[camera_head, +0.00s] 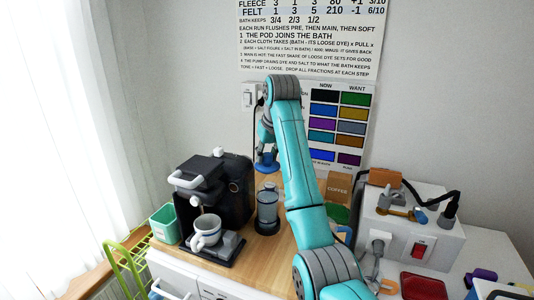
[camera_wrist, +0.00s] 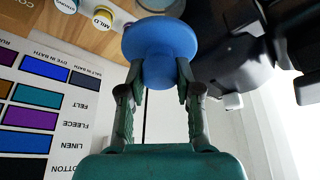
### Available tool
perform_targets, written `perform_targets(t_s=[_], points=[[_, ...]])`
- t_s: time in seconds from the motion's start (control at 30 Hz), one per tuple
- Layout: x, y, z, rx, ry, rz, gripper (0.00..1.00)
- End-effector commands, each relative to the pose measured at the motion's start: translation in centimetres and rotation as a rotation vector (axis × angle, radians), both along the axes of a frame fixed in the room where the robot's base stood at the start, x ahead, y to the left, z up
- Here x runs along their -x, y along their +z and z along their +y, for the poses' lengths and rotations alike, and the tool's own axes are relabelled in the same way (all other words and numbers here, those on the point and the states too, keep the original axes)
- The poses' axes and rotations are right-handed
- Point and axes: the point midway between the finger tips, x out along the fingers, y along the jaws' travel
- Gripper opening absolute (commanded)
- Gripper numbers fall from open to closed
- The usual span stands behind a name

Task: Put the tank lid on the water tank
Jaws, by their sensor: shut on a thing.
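The blue tank lid (camera_wrist: 160,42) is a round disc with a thick knob beneath the disc in the wrist view. My gripper (camera_wrist: 158,80) is shut on that knob. In the head view the lid (camera_head: 267,160) hangs at the end of my arm, in the air above the water tank. The water tank (camera_head: 267,212) is a dark, see-through cylinder standing upright on the wooden counter, right of the coffee machine. A gap separates lid and tank. In the wrist view a round rim, probably the tank's (camera_wrist: 178,10), shows partly behind the lid.
The black coffee machine (camera_head: 228,185) stands close left of the tank, with a white mug (camera_head: 206,230) at its front. A green bin (camera_head: 165,224) is further left. My arm crosses the counter.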

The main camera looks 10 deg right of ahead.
Motion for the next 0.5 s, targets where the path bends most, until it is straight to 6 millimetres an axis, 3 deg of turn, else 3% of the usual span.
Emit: perform_targets(t_s=[0.5], points=[[0.0, -4.1, 0.0, 0.0, 0.0, 0.001, 0.05]])
